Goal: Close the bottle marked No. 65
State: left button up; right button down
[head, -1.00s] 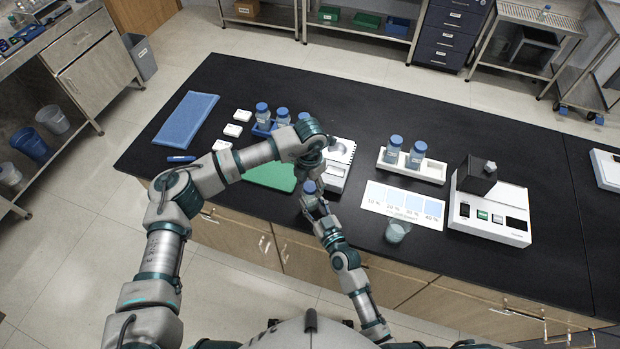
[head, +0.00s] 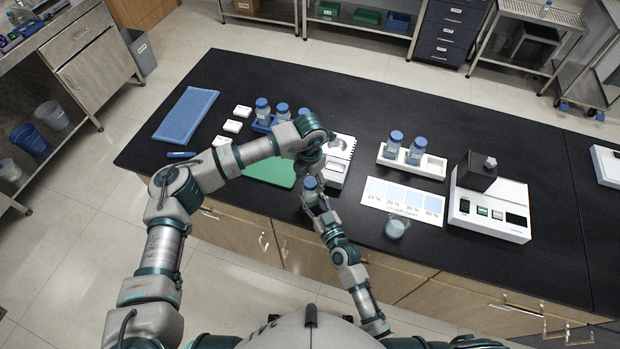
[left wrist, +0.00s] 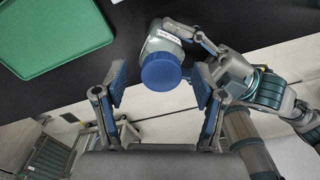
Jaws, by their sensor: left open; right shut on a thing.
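A small bottle (head: 311,194) with a blue cap (head: 309,183) is held near the front edge of the bench by my right gripper (head: 315,203), which is shut on it. In the left wrist view the blue cap (left wrist: 161,71) faces the camera, on the pale bottle (left wrist: 163,40). I cannot tell how tightly the cap sits, and the label is too small to read. My left gripper (left wrist: 160,82) is open, with one finger on each side of the cap and gaps between. The right gripper (left wrist: 196,38) grips the bottle from the right.
A blue rack (head: 260,127) holds blue-capped bottles behind my left arm. A white rack (head: 434,169) holds two more. A green mat (head: 270,172), a percentage card (head: 402,202), a beaker (head: 396,228) and a white instrument (head: 490,222) lie around.

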pick_arm(q)
notch_tip(320, 180, up, 12)
dwell(0.5)
jog(key=shift+w, duration=0.1)
pick_arm(e)
jog(key=shift+c, duration=2.4)
grip_release()
pick_arm(q)
jog(key=shift+f, duration=0.1)
pick_arm(e)
jog(key=v, duration=1.2)
